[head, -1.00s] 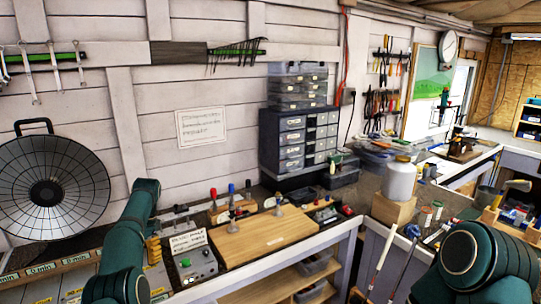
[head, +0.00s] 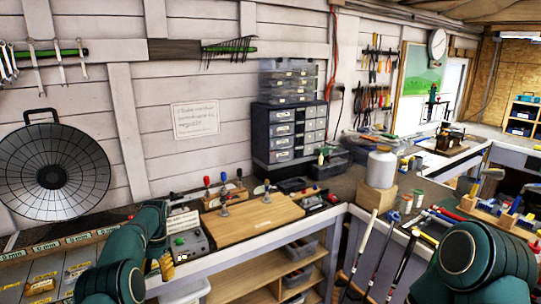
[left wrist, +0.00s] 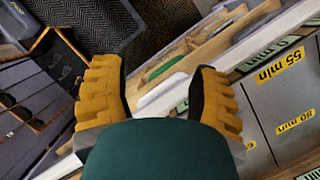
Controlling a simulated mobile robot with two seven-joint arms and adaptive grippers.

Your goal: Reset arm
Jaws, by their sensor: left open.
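My left gripper (head: 167,265) shows as a small yellow piece beside my green left arm, low in front of the bench in the head view. In the left wrist view its two yellow fingers (left wrist: 155,75) stand wide apart, with nothing held between them. My green arm link fills the bottom middle of that view. My right arm (head: 480,262) shows at the lower right of the head view, but its gripper is out of frame. Several golf clubs (head: 368,245) lean upright near the bench corner, apart from the left gripper.
A wooden board (head: 250,218) with clamps lies on the bench beside a control box (head: 190,241). A white jar (head: 381,168) stands on a wooden block (head: 374,199). Minute-marked panels (head: 45,275) lie at the left. Open shelves (head: 270,280) are below the bench.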

